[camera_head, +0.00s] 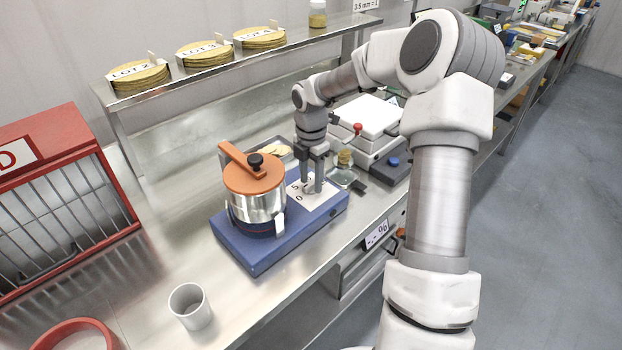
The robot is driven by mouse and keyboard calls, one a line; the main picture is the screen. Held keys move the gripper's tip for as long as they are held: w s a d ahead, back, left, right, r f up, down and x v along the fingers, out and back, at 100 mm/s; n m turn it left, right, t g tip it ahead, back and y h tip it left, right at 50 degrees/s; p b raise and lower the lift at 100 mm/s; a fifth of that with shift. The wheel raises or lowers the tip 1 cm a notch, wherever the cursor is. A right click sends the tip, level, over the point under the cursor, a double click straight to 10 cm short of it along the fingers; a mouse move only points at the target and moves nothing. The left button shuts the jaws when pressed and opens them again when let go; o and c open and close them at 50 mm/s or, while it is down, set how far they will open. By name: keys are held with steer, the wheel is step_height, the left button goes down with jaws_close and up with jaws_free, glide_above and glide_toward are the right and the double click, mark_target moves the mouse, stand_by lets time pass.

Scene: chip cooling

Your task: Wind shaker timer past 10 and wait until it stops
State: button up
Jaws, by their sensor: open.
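The shaker (272,246) is a blue box on the metal counter, carrying a shiny metal pot (258,207) with an orange lid (254,178) and black knob. On the right part of its top is the white timer plate (303,202), with a 5 and a 0 readable. My gripper (311,187) points down over this plate, its two fingers open and low at the dial area. The timer knob is mostly hidden by the fingers, so I cannot tell its setting or whether the fingers touch it.
A red rack (70,190) stands at the left. A grey cup (189,306) and a red ring-shaped item (75,334) are in front. A white-topped device (368,118) with a red knob and a small jar (344,160) are right of my gripper. A shelf (240,58) with stacked discs runs behind.

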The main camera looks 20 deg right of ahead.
jaws_close()
